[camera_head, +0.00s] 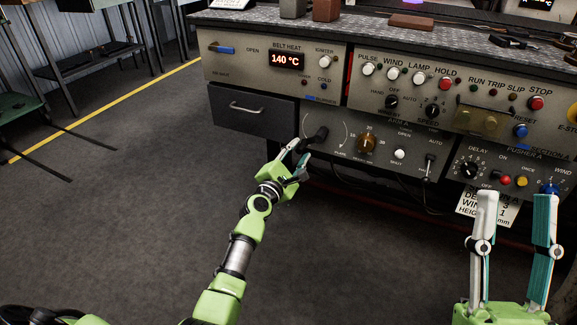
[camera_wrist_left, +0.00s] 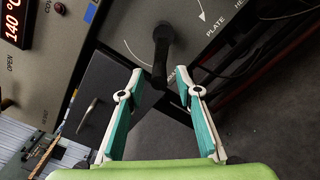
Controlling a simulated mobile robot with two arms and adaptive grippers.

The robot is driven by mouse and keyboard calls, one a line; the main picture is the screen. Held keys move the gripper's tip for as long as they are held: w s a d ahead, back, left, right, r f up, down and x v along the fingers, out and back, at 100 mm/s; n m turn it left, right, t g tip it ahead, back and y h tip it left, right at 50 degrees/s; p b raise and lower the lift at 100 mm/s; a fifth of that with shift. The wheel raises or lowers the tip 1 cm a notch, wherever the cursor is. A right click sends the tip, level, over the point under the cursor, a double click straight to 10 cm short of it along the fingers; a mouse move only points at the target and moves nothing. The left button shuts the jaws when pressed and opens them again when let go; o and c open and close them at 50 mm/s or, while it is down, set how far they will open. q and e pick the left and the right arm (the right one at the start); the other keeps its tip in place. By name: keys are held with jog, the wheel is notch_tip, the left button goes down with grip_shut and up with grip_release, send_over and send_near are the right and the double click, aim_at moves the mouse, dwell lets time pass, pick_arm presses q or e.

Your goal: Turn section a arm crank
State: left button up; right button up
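A black crank (camera_head: 318,136) sticks out of the lower grey panel, beside a curved white arrow scale. It also shows in the left wrist view (camera_wrist_left: 162,45), its handle hanging down toward the gap between my fingertips. My left gripper (camera_head: 297,153) is at the crank's lower left in the head view. In the left wrist view (camera_wrist_left: 160,75) its fingers are apart, one on each side of the handle's lower end, with gaps on both sides. My right gripper (camera_head: 517,196) is open and empty in front of the right-hand panel.
An amber knob (camera_head: 367,142), a white button (camera_head: 399,154) and a lever (camera_head: 429,166) sit right of the crank. A drawer (camera_head: 252,110) with a handle is at its left. A paper card (camera_head: 488,208) hangs near my right gripper.

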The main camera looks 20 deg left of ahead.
pick_arm(q)
jog(key=s, duration=0.9)
jog(key=shift+a, duration=0.15)
jog(key=shift+s, duration=0.1)
